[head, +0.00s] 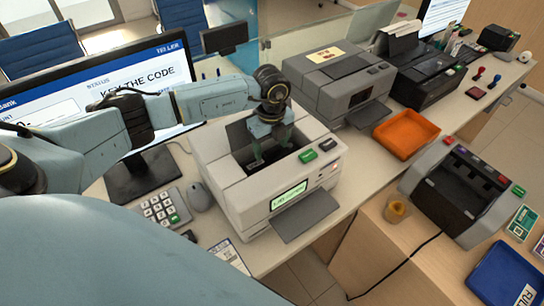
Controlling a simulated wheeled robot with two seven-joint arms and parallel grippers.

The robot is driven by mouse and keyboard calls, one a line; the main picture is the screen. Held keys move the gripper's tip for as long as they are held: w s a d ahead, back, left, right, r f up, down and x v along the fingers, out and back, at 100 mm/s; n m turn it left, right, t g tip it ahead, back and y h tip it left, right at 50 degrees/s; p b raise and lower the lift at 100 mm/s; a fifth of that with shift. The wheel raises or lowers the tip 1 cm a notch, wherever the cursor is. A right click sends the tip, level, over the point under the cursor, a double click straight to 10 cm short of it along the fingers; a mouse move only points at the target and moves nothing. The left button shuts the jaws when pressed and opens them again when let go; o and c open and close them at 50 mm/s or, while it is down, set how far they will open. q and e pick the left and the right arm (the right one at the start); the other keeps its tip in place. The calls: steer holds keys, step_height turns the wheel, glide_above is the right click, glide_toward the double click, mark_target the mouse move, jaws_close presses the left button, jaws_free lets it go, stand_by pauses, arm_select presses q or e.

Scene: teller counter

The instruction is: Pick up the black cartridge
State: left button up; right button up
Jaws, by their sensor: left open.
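A grey-white printer (230,186) stands open on the counter, with a green lit display on its front. A dark shape in its open bay (272,156) looks like the black cartridge, but its outline merges with the dark interior. My left gripper (271,150) points down into this bay, its two fingers spread on either side of the dark shape. Whether the fingers touch it cannot be told. My right gripper is not in view.
A monitor (95,92), keypad (162,207) and mouse (200,196) are left of the printer. A second printer (335,82) stands behind it, near an orange tray (407,134). A banknote-counter-like machine (462,190) and blue tray (505,277) are at right.

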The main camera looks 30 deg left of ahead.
arm_select(q)
steer(key=c, duration=1.1)
steer(key=shift+r, duration=0.15)
